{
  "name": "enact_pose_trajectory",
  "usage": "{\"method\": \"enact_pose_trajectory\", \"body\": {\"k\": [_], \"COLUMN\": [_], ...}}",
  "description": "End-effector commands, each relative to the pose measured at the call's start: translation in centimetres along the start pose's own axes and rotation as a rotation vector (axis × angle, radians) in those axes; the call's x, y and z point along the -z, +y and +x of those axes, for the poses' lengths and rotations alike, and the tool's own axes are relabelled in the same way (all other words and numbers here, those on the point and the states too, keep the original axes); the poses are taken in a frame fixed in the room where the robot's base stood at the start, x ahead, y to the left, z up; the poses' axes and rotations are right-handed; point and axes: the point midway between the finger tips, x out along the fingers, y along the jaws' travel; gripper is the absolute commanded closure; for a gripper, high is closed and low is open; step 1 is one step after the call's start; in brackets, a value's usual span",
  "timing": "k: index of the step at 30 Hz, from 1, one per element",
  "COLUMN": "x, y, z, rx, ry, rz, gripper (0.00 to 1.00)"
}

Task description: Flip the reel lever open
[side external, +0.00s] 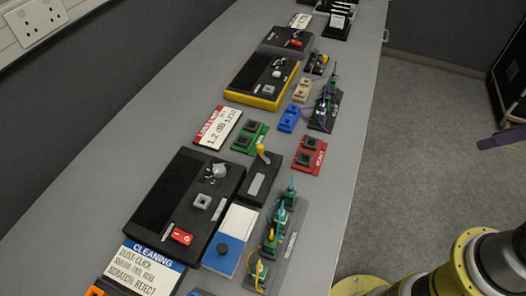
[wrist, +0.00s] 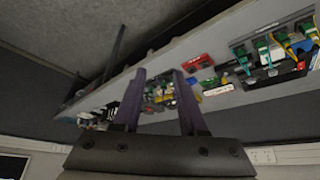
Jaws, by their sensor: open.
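A small black unit with a yellow-tipped lever (side external: 262,152) stands on the bench in the side external view. Its lever stands up at the unit's far end; I cannot tell for sure that this is the reel lever. My gripper (wrist: 158,75) is open and empty, its two purple fingers apart in the wrist view. One purple finger also shows at the right edge of the side external view, off the bench and well away from the lever. The lever is too small to make out in the wrist view.
The long grey bench (side external: 330,200) holds a black deck (side external: 170,205), a yellow-edged deck (side external: 262,80), a red button block (side external: 308,155), a green button block (side external: 249,138) and a cable rack (side external: 275,245). The bench's right strip is clear. A wall socket (side external: 35,20) is at upper left.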

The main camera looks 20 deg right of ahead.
Motion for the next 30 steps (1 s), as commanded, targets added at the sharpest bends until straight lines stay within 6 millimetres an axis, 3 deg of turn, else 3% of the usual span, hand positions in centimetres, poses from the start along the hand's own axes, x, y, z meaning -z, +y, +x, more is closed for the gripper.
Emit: {"method": "enact_pose_trajectory", "body": {"k": [1, 6, 8, 12, 17, 23, 30], "x": [0.0, 0.3, 1.6, 7.0, 13.1, 19.6, 25.3], "y": [0.0, -0.2, -0.5, -1.7, -4.0, -7.5, -12.9], "z": [0.0, -0.3, -1.3, -3.2, -3.5, -1.8, 2.6], "rx": [0.000, 0.008, 0.017, 0.055, 0.117, 0.199, 0.305], "ry": [0.000, 0.005, 0.038, 0.084, 0.099, 0.106, 0.103], "rz": [-0.009, -0.125, -0.200, -0.411, -0.632, -0.860, -1.086], "gripper": [0.70, 1.00, 1.00, 1.00, 1.00, 1.00, 1.00]}}
